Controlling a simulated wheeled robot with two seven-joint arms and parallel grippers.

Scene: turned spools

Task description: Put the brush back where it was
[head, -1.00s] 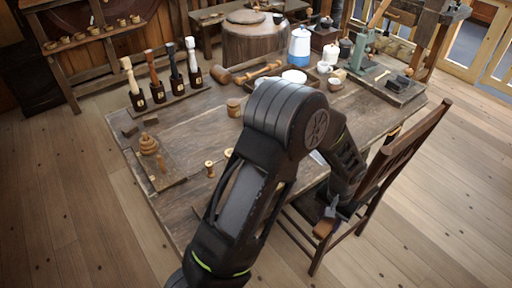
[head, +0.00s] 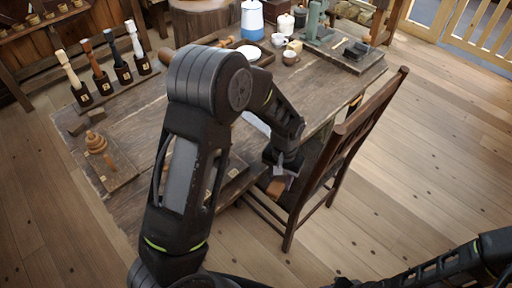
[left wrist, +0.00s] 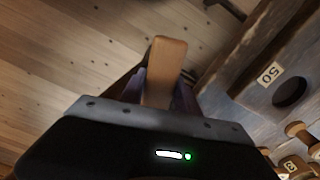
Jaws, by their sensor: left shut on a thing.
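My left gripper (head: 281,181) is shut on a brown wooden piece, which I take to be the brush (head: 274,188). It hangs by the table's front edge, beside the chair in the head view. In the left wrist view the brush (left wrist: 164,72) shows as a plain tan wooden block standing out between the two dark purplish fingers (left wrist: 162,95). No bristles can be made out. My right gripper is not in view; only a dark part of my right arm shows at the lower right of the head view.
The wooden chair (head: 345,140) stands close to the brush. The worktable (head: 140,120) carries a row of upright handled tools (head: 102,75) and a stacked wooden piece (head: 96,142). Floor is free at right.

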